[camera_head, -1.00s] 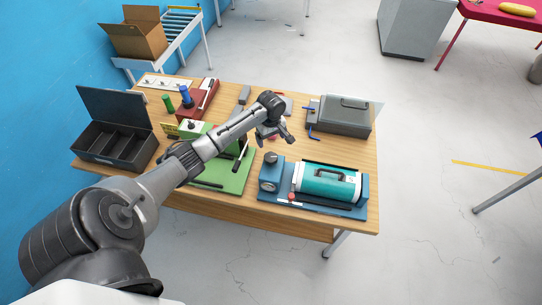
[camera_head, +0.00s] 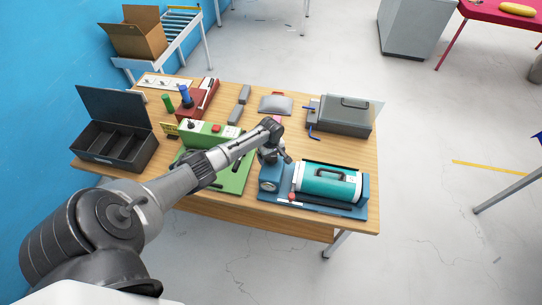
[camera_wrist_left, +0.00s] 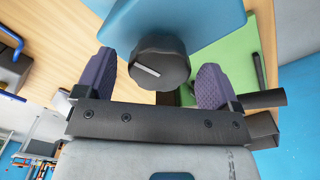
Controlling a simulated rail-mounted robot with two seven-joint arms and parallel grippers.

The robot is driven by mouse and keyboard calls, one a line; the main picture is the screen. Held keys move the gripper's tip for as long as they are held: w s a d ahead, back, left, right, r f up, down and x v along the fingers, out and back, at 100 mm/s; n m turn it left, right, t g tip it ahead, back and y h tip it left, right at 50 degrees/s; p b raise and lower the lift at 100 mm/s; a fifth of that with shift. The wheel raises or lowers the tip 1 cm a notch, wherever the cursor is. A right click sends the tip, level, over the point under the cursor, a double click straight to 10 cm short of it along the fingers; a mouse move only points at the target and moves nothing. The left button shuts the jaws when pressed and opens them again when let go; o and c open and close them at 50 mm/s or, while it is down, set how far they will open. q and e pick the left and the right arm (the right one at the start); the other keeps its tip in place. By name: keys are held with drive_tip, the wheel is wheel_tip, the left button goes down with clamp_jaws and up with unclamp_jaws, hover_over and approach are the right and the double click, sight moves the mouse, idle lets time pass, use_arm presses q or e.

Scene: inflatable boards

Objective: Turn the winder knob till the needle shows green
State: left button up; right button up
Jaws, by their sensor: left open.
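The winder is a blue machine with a teal drum (camera_head: 328,182) on a blue base (camera_head: 340,210), at the front right of the table in the head view. A round gauge (camera_head: 268,186) is on the front of its left block; its needle is too small to read. The dark ribbed knob (camera_wrist_left: 160,66), with a pale pointer line, shows in the left wrist view; my arm hides it in the head view. My left gripper (camera_head: 277,158) is over the block. In the wrist view its open purple-padded fingers (camera_wrist_left: 155,82) stand either side of the knob, with gaps.
A green machine (camera_head: 228,172) stands left of the winder, partly behind my arm. A grey case (camera_head: 340,117) with blue levers is behind it. An open black box (camera_head: 115,145) and a red device (camera_head: 200,100) stand farther left. Bare wood lies between winder and case.

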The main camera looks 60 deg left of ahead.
use_arm(q)
drive_tip(key=shift+c, duration=0.5)
drive_tip(key=c, duration=0.8)
drive_tip(key=shift+c, duration=0.2)
drive_tip(key=shift+m, duration=0.3)
drive_tip(key=shift+r+m+p, duration=0.1)
drive_tip(key=shift+m+p, duration=0.55)
drive_tip(key=shift+m, duration=0.25)
drive_tip(key=m+p, duration=0.1)
drive_tip(key=m, duration=0.3)
drive_tip(key=shift+m, duration=0.3)
drive_tip(key=m, duration=0.2)
drive_tip(key=shift+m+p, duration=0.3)
drive_tip(key=m, duration=0.3)
drive_tip(key=shift+m, duration=1.1)
